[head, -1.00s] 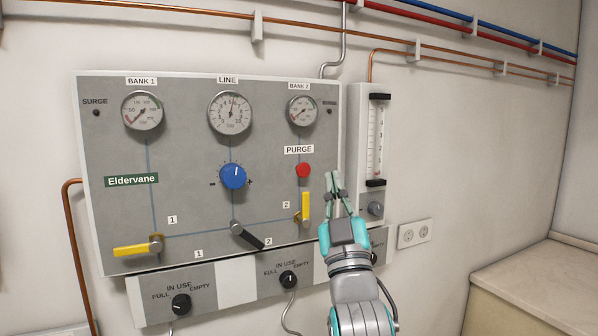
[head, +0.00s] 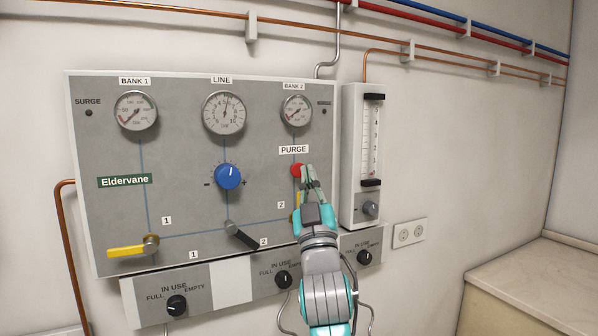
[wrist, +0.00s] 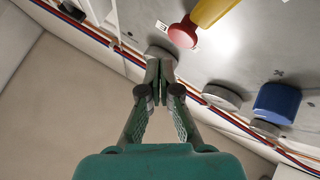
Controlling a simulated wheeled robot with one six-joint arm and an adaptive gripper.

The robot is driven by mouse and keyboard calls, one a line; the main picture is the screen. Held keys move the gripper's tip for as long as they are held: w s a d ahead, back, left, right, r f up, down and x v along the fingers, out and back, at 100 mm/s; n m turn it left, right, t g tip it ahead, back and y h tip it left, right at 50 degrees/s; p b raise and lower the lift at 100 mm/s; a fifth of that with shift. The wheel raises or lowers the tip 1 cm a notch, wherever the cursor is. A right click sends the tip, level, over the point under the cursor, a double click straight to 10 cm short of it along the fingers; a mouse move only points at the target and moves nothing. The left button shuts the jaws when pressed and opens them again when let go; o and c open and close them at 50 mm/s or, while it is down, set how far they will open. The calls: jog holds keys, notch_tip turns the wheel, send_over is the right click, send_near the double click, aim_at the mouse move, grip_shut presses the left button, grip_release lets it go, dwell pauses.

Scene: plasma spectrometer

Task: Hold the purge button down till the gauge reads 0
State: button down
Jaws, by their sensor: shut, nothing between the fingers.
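The red purge button (head: 297,170) sits under the PURGE label on the grey panel (head: 180,200). My gripper (head: 309,169) is shut and empty, its tips just right of the button in the head view. In the wrist view the button (wrist: 183,32) lies up and right of my fingertips (wrist: 160,64), with a visible gap; I see no pressing contact. The LINE gauge (head: 224,113) has its needle pointing about straight up, away from the low end. The BANK 1 gauge (head: 135,111) and BANK 2 gauge (head: 296,111) flank it; their exact readings are too small to tell.
A blue knob (head: 228,176) is left of the button. A yellow lever (wrist: 213,10) below the button is mostly hidden by my gripper in the head view. A flow meter (head: 372,140) stands to the right. A black lever (head: 243,236) sits lower left.

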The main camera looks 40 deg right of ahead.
aim_at(300, 164)
jog(key=shift+w+d, duration=0.15)
jog(key=shift+w, duration=0.5)
jog(key=shift+w, duration=0.1)
dwell(1.0)
jog(key=shift+w+d, duration=0.1)
jog(key=shift+w, duration=0.2)
jog(key=shift+w+d, duration=0.15)
jog(key=shift+w, duration=0.4)
dwell(0.9)
jog(key=shift+s, duration=0.15)
jog(key=shift+s+a, duration=0.25)
jog(key=shift+s, duration=0.55)
jog(key=shift+s+a, duration=0.25)
jog(key=shift+s, duration=0.55)
jog(key=shift+s+a, duration=0.2)
jog(key=shift+s, duration=0.65)
jog(key=shift+s+a, duration=0.25)
jog(key=shift+s, duration=0.55)
